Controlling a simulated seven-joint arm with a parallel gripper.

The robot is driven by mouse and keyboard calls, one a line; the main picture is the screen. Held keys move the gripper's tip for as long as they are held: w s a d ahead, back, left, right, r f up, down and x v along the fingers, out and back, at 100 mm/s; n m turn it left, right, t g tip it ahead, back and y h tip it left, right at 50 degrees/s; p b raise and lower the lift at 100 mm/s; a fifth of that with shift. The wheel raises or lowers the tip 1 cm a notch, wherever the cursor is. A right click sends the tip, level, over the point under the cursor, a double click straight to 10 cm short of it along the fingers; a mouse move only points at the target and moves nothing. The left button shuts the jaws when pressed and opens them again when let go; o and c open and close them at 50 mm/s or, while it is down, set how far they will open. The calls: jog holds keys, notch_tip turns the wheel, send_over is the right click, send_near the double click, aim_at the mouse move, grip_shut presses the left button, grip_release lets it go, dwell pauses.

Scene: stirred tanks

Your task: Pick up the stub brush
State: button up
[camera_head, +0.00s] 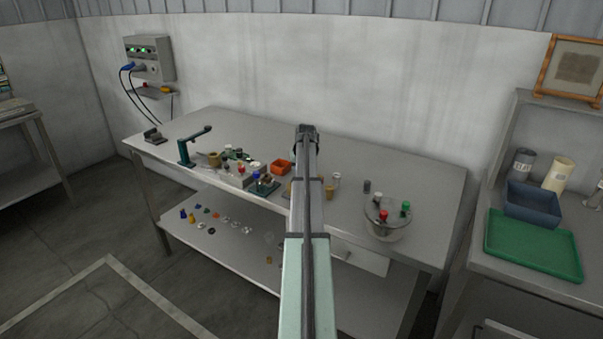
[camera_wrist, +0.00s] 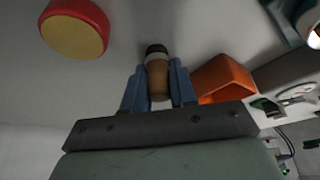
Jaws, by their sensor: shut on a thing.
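The stub brush (camera_wrist: 158,78) shows in the wrist view as a short brown body with a pale band and a dark end. It sits between the two blue fingers of my gripper (camera_wrist: 158,67), which are shut on it from both sides. The dark end points away from the palm, out past the fingertips. In the head view my own arm covers the middle of the bench, and I cannot make out the gripper or the brush there.
An orange box (camera_wrist: 224,79) is close to the right finger; it also shows on the bench (camera_head: 279,167). A red-rimmed tan round thing (camera_wrist: 75,28) is at upper left in the wrist view. A round vessel with coloured knobs (camera_head: 384,219) stands at the bench's right. The bench's back strip is clear.

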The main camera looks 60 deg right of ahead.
jog(key=shift+r, duration=0.1)
grip_shut()
notch_tip(320, 180, up, 8)
jog(key=shift+r, duration=0.2)
jog(key=shift+d+r, duration=0.1)
jog(key=shift+r, duration=0.3)
jog(key=s+d+m+y, duration=0.1)
jog(key=s+d+y, duration=0.1)
jog(key=s+d, duration=0.4)
jog(key=a+y, duration=0.1)
jog(key=a, duration=0.1)
jog(key=s+a+y, duration=0.1)
jog(key=a, duration=0.2)
jog(key=shift+s+f+n, duration=0.1)
jog(key=shift+s+n, duration=0.05)
jog(key=shift+n, duration=0.15)
jog(key=shift+f, duration=0.1)
jog(key=shift+f, duration=2.9)
jog(key=shift+f, duration=0.5)
